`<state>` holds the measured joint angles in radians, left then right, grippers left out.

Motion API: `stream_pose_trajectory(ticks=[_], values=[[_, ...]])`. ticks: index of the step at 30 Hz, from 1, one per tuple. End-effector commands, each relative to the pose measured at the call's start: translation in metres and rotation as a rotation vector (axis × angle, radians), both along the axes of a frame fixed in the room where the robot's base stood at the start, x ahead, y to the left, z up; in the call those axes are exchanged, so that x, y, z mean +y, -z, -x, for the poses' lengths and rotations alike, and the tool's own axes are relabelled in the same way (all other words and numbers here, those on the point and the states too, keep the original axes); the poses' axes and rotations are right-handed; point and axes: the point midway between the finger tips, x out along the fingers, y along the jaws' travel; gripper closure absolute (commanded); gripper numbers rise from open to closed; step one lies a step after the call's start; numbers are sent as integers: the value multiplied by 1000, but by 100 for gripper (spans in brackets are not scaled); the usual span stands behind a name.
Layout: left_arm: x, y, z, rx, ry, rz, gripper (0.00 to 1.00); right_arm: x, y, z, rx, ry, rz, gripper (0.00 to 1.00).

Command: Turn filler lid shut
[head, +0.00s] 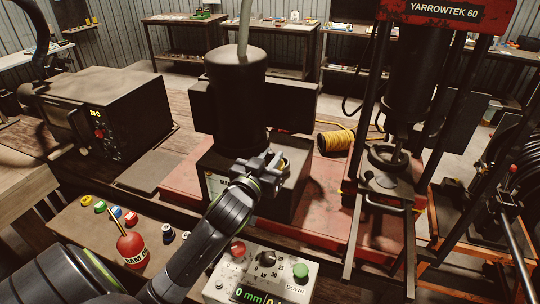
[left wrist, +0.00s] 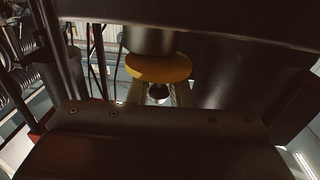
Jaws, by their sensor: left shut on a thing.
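The yellow round filler lid (head: 284,166) shows partly behind my left gripper (head: 268,163), at the front upper part of the dark pump unit (head: 240,100). The gripper is shut on it and hides much of it. In the left wrist view the lid (left wrist: 160,68) appears as a yellow disc under a grey cylinder, with dark surfaces around it. How far the lid is turned cannot be told. My right gripper is not in view.
A red press (head: 446,14) stands at the right. A dark machine (head: 100,112) stands at the left.

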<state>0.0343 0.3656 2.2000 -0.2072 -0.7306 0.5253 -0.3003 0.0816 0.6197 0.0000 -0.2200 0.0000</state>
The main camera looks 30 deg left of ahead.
Motion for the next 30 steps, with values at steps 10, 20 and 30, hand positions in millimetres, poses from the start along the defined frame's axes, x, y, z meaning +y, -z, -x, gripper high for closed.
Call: stream_pose_trajectory(ticks=[10,20,30], values=[[2,1,-10,-3,231,-5,100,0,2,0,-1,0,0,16],[1,3,-16,-6,387,-7,100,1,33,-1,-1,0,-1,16],[0,4,-21,-9,513,-9,100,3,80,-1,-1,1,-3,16]])
